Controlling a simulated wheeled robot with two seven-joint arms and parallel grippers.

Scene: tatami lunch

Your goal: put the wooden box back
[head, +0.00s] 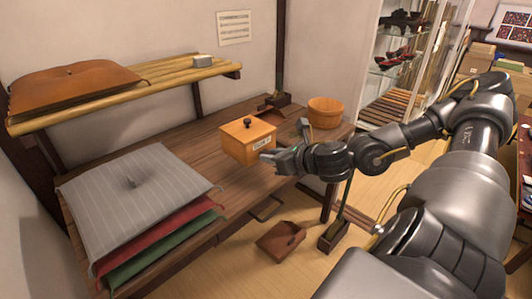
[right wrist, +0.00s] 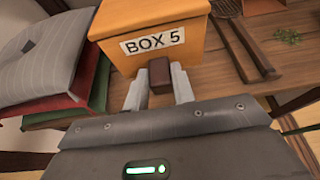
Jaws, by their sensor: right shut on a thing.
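The wooden box (head: 246,141) is orange-yellow with a dark round knob on its lid and a white label on its front. In the right wrist view the label of the wooden box (right wrist: 150,24) reads "BOX 5". My right gripper (head: 270,156) is at the box's front. In the right wrist view its two pale fingers are shut on a dark brown block-shaped handle (right wrist: 159,74) on the box's front, below the label. The box is over the brown wooden table (head: 190,131); I cannot tell whether it touches the top. My left gripper is not in view.
Folded grey, red and green cushions (head: 135,190) lie at the table's left. A bamboo shelf (head: 130,90) with a brown leather folder (head: 75,85) hangs above. A wooden tub (head: 325,112) stands at the right end. A brown dustpan-like tray (head: 281,241) is on the floor.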

